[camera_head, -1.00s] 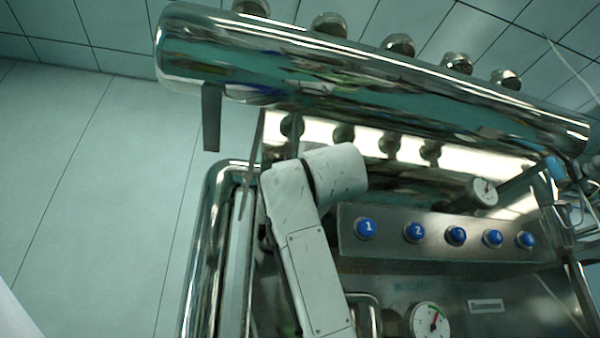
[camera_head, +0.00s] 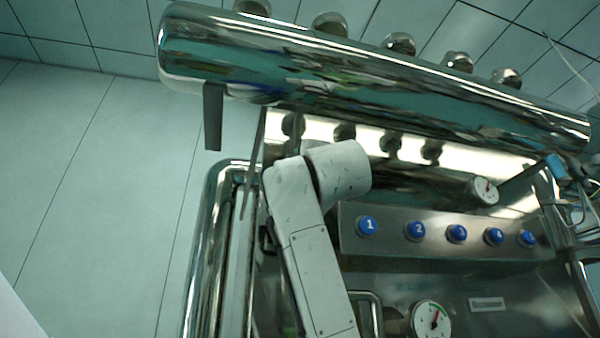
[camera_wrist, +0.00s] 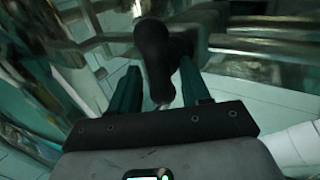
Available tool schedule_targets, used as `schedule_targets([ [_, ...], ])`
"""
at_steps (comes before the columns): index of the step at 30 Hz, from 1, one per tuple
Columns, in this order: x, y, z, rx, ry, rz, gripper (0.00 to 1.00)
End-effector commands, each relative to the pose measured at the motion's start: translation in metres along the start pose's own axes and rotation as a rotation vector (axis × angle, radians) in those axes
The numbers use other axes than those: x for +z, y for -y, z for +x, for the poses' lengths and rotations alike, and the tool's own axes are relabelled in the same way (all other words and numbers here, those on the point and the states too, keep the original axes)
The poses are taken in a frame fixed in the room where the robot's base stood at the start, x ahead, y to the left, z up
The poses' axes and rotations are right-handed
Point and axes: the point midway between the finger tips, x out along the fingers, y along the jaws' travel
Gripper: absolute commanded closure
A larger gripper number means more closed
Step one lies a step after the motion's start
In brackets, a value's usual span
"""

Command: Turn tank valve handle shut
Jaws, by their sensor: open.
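In the wrist view, my gripper (camera_wrist: 160,74) is open, with its two dark green fingers apart. A dark, rounded handle-like part (camera_wrist: 153,42) stands between and beyond the fingertips. It looks like the valve handle, but I cannot tell for sure. Its lower end reaches down between the fingers, and I cannot tell whether either finger touches it. In the head view, neither the gripper nor this dark part can be made out. My white arm hangs in front of the machine there.
A large polished steel cylinder (camera_head: 400,95) crosses the top of the head view. Below it are a panel with numbered blue buttons (camera_head: 366,226), a lower gauge (camera_head: 430,320) and an upper gauge (camera_head: 485,191). A curved chrome pipe (camera_head: 205,240) stands left of my arm.

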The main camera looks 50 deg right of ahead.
Motion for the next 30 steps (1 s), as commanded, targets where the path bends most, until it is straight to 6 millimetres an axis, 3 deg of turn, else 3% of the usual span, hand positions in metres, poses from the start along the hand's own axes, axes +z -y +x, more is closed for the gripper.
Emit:
schedule_targets([
  [9, -0.001, 0.004, -0.061, 0.004, -0.002, -0.001, 0.53],
  [15, -0.001, 0.003, -0.090, 0.001, -0.002, 0.000, 0.53],
  [30, -0.001, 0.001, -0.100, 0.000, -0.002, -0.001, 0.53],
])
